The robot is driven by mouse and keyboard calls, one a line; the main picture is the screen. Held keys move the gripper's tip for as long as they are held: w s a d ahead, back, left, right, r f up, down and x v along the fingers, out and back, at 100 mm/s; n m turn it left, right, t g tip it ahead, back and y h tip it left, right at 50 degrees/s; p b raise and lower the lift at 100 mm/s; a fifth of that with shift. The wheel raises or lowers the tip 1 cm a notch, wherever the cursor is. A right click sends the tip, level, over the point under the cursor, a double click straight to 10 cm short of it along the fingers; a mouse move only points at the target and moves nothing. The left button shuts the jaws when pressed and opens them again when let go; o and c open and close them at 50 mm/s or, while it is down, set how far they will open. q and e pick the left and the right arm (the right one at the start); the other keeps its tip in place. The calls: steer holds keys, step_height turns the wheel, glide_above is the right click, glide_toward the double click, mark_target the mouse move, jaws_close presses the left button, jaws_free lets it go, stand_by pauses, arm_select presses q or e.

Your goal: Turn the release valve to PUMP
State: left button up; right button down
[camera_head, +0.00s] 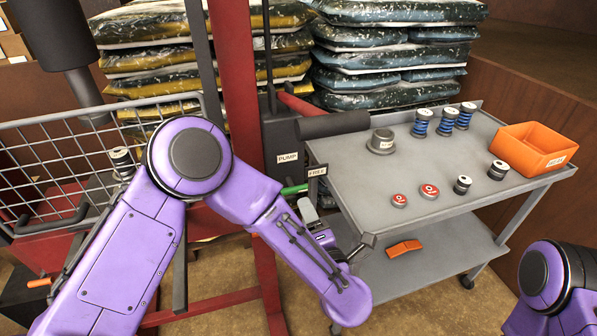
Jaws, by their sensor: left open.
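The release valve shows as a green lever (294,190) low on the dark lift column, pointing right toward the FREE label (317,171). The PUMP label (288,158) is above it and to the left. My left arm reaches across the picture, and its wrist bends back toward the valve. My left gripper (308,208) is open just below and right of the green lever. My own forearm and the gripper body hide part of the area, and I cannot tell whether the fingers touch the lever. My right gripper is out of view.
A grey cart (349,186) stands at right with spools, springs, a grey cup (381,142) and an orange bin (532,149). A red post (238,80) and a wire basket (45,165) stand left of the valve.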

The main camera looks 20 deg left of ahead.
mark_target(294, 192)
arm_select(q)
steer(key=w+a, duration=0.1)
steer(key=w+a+r+p, duration=0.1)
steer(key=w+a, duration=0.1)
steer(key=shift+a, duration=0.2)
steer(key=x, duration=0.3)
steer(key=p+x, duration=0.1)
steer(key=shift+w+a+f, duration=0.15)
steer(key=shift+w+f, duration=0.25)
steer(key=shift+w+a, duration=0.1)
steer(key=shift+w, duration=0.05)
steer(key=shift+r, duration=0.1)
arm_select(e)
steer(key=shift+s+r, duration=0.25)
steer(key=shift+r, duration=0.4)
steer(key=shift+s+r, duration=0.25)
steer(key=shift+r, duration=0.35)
